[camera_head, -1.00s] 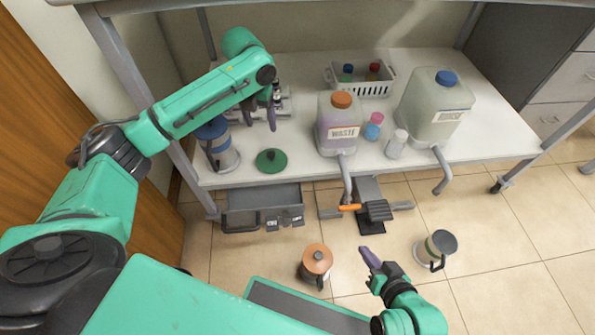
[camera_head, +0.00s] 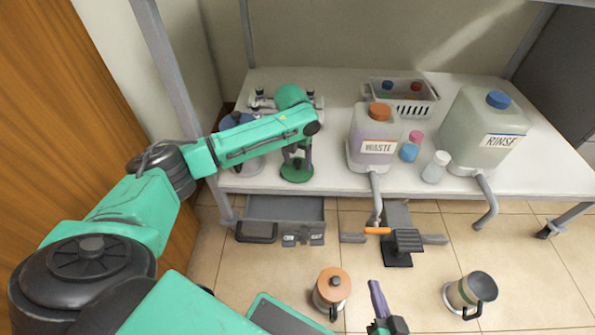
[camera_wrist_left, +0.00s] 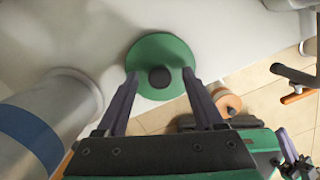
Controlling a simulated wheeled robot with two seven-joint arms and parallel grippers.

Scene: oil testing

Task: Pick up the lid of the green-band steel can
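The green lid (camera_head: 298,177) with a dark knob lies flat on the bench near its front edge. In the left wrist view the lid (camera_wrist_left: 160,50) is ahead of my open left gripper (camera_wrist_left: 162,82), with its knob between the fingers in the picture. In the head view my left gripper (camera_head: 297,158) is directly above the lid; contact with the knob cannot be told. A steel can (camera_head: 460,296) with a dull greenish band stands on the floor at the right. My right gripper (camera_head: 379,300) is low over the floor, and its opening is unclear.
A blue-band can (camera_wrist_left: 40,125) stands close left of the lid, partly hidden by my arm in the head view. The waste jug (camera_head: 375,140), rinse jug (camera_head: 485,125), small bottles and white basket (camera_head: 412,107) stand to the right. An orange-lidded can (camera_head: 332,290) is on the floor.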

